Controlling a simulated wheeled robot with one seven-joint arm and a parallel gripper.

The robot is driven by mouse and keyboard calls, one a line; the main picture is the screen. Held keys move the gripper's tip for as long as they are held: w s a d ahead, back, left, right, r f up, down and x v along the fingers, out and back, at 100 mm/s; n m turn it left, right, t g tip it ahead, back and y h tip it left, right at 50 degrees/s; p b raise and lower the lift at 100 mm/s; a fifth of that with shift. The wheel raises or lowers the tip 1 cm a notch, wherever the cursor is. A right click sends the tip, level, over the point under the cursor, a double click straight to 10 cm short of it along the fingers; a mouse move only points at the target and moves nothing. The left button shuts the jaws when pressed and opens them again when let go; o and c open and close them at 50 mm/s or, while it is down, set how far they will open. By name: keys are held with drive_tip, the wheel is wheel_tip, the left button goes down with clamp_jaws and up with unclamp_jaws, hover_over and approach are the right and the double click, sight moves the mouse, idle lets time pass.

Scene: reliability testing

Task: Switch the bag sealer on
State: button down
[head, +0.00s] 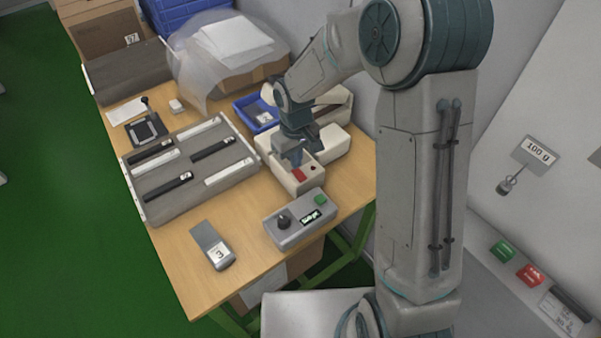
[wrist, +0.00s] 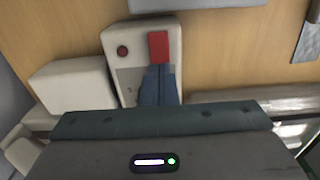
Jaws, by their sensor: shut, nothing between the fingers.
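The bag sealer (head: 328,150) is a cream-white machine near the right edge of the wooden table. Its front block carries a red rocker switch (head: 299,175) and a small dark red round part. In the wrist view the front block (wrist: 142,28) shows the red switch (wrist: 158,46) and the round part (wrist: 122,51). My gripper (head: 296,162) is shut and empty, pointing down over the front block. In the wrist view its blue-grey fingertips (wrist: 158,70) overlap the lower end of the red switch. I cannot tell whether they touch it. The switch's position is unclear.
A grey control box (head: 289,235) with a black knob and green button stands in front of the sealer. A foam tray (head: 160,213) with several strips lies left, a blue bin (head: 248,103) behind. A grey device marked 3 (head: 207,240) sits at the front.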

drive_tip(key=shift+f+b, duration=0.7)
drive_tip(key=shift+f, duration=0.25)
idle(0.3)
drive_tip(key=shift+r+p, duration=2.45)
drive_tip(key=shift+r, duration=1.05)
drive_tip(key=shift+r, duration=0.1)
drive_tip(key=s+d+r+m+t, duration=0.1)
drive_tip(key=s+d+r+m, duration=0.2)
drive_tip(key=s+d+r, duration=0.4)
drive_tip(key=s+d+r+m+t, duration=0.2)
drive_tip(key=s+d+r, duration=0.5)
drive_tip(key=s, duration=0.5)
drive_tip(key=shift+s+r+m, duration=0.15)
drive_tip(key=shift+r+m, duration=0.5)
drive_tip(key=shift+m, duration=0.25)
